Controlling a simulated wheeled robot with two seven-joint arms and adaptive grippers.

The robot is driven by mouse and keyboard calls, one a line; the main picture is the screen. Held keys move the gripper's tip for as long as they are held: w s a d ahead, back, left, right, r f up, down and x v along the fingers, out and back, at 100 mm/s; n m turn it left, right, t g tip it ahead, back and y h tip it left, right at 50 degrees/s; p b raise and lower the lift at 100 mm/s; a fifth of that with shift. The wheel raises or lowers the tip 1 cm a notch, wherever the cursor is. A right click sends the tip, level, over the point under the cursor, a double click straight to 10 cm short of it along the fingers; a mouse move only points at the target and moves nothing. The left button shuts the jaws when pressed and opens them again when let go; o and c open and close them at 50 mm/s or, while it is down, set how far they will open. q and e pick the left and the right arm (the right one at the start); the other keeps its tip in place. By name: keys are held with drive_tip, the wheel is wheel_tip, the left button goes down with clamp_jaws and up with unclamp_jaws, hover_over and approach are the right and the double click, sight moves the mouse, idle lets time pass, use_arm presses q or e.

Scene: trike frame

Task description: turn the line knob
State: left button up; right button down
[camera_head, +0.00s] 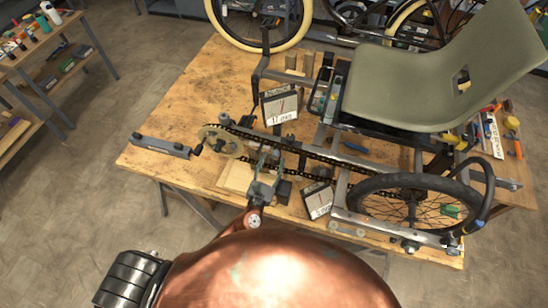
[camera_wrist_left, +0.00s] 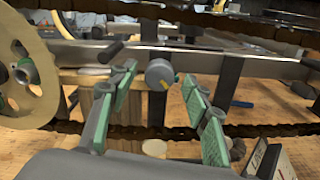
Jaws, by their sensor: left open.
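A round grey knob (camera_wrist_left: 159,74) with a yellow mark on its face sits on the grey frame bar (camera_wrist_left: 225,65) in the left wrist view. My left gripper (camera_wrist_left: 157,80) is open, with its green-padded fingers to the left and right of the knob. Whether either finger touches it I cannot tell. In the head view my left gripper (camera_head: 264,178) is at the front of the trike frame, over the near table edge. The knob is too small to make out there. My right gripper is not in view.
A chain wheel (camera_head: 222,140) and chain are beside the gripper; the wheel also shows in the left wrist view (camera_wrist_left: 42,75). A spoked wheel (camera_head: 410,200) and green seat (camera_head: 435,85) stand to the right. The wooden table (camera_head: 185,105) is bare at back left.

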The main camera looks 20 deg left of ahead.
use_arm(q)
drive_tip(key=shift+w, duration=0.8)
drive_tip(key=shift+c, duration=0.3)
drive_tip(key=c, duration=1.1)
